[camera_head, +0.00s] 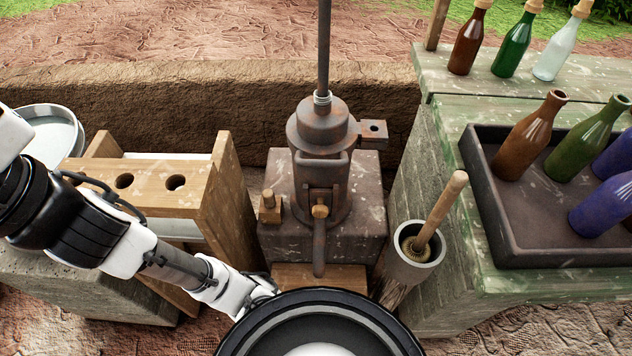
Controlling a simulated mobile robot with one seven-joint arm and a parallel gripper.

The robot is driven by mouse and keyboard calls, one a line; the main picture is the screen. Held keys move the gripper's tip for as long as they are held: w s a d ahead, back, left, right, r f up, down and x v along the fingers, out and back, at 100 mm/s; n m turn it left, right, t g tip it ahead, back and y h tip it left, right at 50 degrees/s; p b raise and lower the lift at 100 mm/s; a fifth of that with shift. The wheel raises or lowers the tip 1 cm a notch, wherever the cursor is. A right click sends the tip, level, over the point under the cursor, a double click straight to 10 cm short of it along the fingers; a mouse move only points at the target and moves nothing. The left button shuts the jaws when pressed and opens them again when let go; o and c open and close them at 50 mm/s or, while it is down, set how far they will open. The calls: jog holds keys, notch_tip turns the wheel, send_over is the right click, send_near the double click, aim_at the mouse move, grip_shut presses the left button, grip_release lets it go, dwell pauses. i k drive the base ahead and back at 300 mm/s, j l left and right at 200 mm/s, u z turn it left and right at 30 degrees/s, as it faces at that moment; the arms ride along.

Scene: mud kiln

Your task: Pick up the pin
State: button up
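A small upright wooden peg (268,198) stands in a wooden block at the left side of the rusty metal machine (322,135), on its dark base. It may be the pin. A second small wooden knob (320,211) sits on the machine's front, so I cannot tell for sure which one is meant. My arm reaches in from the left, and its white far end lies low, in front of the machine's base and apart from both. The fingers of my gripper are hidden behind the round dark part of my body at the bottom.
A wooden rack (150,178) with two holes stands left of the machine. A metal cup (415,262) holding a wooden-handled brush (440,215) stands to the right. A green bench (455,225) bears a dark tray (515,252) of bottles. A mud wall (180,105) closes the back.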

aim_at(267, 195)
jog(key=l+u, duration=0.1)
jog(key=u, duration=1.65)
jog(key=k+l, duration=0.3)
jog(key=l, duration=0.15)
jog(key=k+l+u, duration=0.1)
jog(key=k+l, duration=0.15)
jog(key=l, duration=0.25)
jog(key=k+l, duration=0.3)
jog(key=l, duration=0.15)
